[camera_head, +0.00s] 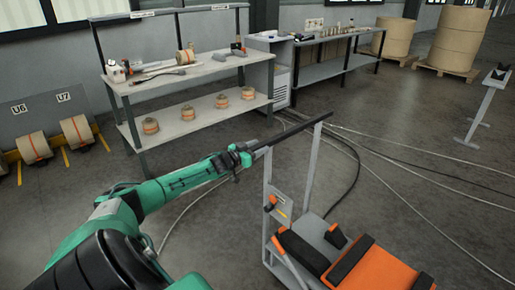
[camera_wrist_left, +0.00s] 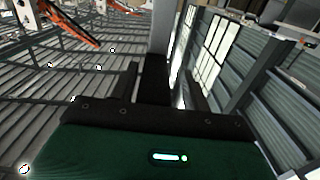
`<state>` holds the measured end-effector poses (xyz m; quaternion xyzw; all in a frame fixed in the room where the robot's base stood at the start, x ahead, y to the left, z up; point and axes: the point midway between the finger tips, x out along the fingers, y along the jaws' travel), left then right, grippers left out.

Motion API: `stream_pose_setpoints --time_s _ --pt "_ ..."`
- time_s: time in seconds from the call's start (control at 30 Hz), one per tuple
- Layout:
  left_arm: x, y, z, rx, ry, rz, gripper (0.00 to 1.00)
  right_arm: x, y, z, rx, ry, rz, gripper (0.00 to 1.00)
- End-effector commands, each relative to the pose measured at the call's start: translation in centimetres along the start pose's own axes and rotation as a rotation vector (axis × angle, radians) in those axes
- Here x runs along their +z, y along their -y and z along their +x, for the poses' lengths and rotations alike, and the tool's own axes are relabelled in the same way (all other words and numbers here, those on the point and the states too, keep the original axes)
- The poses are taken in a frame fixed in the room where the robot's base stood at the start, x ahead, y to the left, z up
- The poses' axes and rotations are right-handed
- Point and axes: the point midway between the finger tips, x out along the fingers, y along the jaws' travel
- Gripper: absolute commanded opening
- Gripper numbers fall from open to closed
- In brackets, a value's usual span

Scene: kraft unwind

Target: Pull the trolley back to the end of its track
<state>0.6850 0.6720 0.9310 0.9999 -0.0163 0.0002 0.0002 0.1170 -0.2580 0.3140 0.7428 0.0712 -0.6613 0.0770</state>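The trolley (camera_head: 319,228) stands at the lower right in the head view, with a grey upright frame, a black handle bar across its top and an orange and black body. My left gripper (camera_head: 250,149) is at the left end of the handle bar (camera_head: 292,132). In the left wrist view the two fingers of my left gripper (camera_wrist_left: 160,85) stand apart, with a black bar-like piece (camera_wrist_left: 155,75) between them. A bright gap shows on its right side, so the fingers look open around it. The track is not clearly visible. My right gripper is out of view.
A two-level workbench (camera_head: 185,118) with tools and tape rolls stands behind my left arm. Cables (camera_head: 350,165) run across the floor right of the handle. Large kraft rolls (camera_head: 455,42) stand on pallets at the back right. The floor at right centre is mostly free.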

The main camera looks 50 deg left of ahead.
Motion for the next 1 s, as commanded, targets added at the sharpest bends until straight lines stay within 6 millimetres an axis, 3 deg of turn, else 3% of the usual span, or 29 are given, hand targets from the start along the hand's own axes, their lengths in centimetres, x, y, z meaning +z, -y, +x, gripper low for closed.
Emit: stream_pose_setpoints --time_s 0.27,1.0 --pt "0.2 -0.1 -0.7 0.001 0.003 -0.001 0.48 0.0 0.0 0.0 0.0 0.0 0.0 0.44" --pt "0.3 0.0 -7.5 0.001 0.004 -0.001 0.48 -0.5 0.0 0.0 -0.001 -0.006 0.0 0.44"
